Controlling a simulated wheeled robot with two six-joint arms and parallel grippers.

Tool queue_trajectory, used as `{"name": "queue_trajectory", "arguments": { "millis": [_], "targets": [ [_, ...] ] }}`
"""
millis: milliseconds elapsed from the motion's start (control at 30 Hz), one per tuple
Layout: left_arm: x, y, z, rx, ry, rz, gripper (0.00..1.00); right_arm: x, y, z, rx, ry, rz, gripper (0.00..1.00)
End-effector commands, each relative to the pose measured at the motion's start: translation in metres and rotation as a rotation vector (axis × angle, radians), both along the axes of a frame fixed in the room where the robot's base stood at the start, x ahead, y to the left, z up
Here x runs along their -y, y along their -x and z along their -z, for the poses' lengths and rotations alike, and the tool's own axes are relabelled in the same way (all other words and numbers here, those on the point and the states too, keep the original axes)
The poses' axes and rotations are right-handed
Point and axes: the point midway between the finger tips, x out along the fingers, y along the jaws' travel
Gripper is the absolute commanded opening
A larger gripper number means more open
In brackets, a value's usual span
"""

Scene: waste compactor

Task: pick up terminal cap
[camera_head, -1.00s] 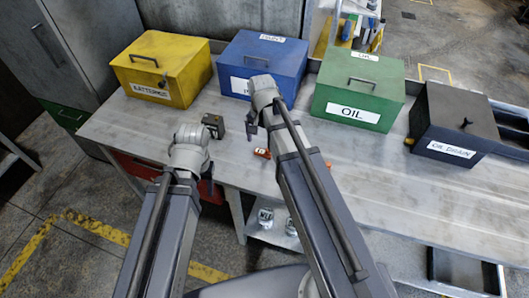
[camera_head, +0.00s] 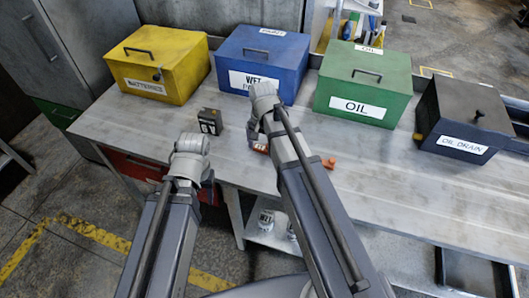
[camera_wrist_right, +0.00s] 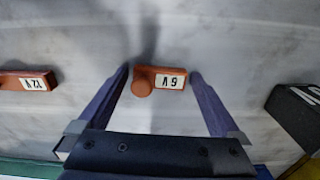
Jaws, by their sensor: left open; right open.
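An orange terminal cap with a white "6 V" label (camera_wrist_right: 160,79) lies on the metal workbench. In the right wrist view it sits between the two spread fingers of my right gripper (camera_wrist_right: 161,84), apart from both. In the head view this cap (camera_head: 260,147) is partly hidden by my right arm, with the right gripper (camera_head: 252,133) open beside it. A second orange cap, labelled "12 V" (camera_wrist_right: 28,81), lies to one side; it also shows in the head view (camera_head: 328,163), partly behind my arm. My left gripper (camera_head: 209,188) is open and empty near the front edge.
A dark battery (camera_head: 209,121) stands left of my right gripper. Yellow (camera_head: 152,88), blue (camera_head: 262,61), green (camera_head: 362,84) and dark oil drain (camera_head: 463,122) boxes line the workbench (camera_head: 400,185). The right front of the bench is clear.

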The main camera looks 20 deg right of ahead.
Motion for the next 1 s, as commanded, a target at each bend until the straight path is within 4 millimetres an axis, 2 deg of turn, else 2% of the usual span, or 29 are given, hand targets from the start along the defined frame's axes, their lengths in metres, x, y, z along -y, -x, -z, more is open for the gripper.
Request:
{"name": "queue_trajectory", "arguments": {
  "millis": [133, 767, 1000],
  "targets": [
    [0.0000, 0.0000, -0.0015, 0.000, 0.000, 0.000, 0.50, -0.0001, -0.0001, -0.0015, 0.000, 0.000, 0.000, 1.00],
    [0.0000, 0.0000, -0.0014, 0.000, 0.000, 0.000, 0.50, -0.0001, -0.0001, -0.0014, 0.000, 0.000, 0.000, 0.29],
    [0.0000, 0.0000, -0.0020, 0.000, 0.000, 0.000, 0.50, 0.0000, 0.0000, -0.0020, 0.000, 0.000, 0.000, 0.29]
  ]
}}
